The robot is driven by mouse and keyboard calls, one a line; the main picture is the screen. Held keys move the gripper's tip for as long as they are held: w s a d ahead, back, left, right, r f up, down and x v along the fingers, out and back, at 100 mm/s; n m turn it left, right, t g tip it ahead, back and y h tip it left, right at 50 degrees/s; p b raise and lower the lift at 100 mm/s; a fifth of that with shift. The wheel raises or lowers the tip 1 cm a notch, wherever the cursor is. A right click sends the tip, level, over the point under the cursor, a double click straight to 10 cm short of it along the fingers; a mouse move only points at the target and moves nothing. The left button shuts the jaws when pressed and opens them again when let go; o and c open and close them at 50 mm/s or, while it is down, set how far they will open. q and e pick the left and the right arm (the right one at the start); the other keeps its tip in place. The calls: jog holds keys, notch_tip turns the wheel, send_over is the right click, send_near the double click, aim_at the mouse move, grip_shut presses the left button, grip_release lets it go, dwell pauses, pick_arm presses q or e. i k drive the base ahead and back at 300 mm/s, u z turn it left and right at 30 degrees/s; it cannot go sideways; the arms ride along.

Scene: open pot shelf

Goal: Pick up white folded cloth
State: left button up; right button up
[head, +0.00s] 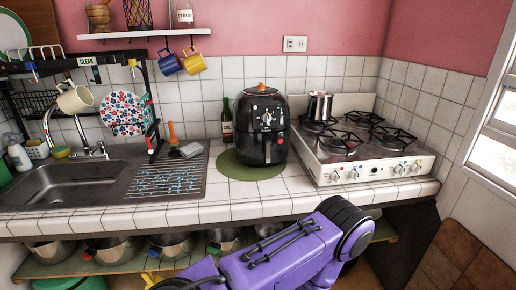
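A small pale grey-white flat item (190,149) lies at the back right of the patterned drying mat, right of the sink. It may be the white folded cloth, but it is too small to tell. No other folded cloth is clear in the head view. A purple arm of mine crosses the bottom centre, below the counter's front edge. Neither gripper can be made out in the frame.
The drying mat (166,180) lies between the sink (75,185) and the black air fryer (262,127). A dark bottle (227,120) and orange-handled tool (172,132) stand behind. The stove (365,150) is right. Pots (173,245) fill the shelf below.

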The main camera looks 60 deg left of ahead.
aim_at(189, 150)
jog(key=z, duration=0.2)
jog(key=k, duration=1.3)
jog(key=u, duration=1.65)
jog(key=i, duration=0.45)
jog(key=u, duration=0.05)
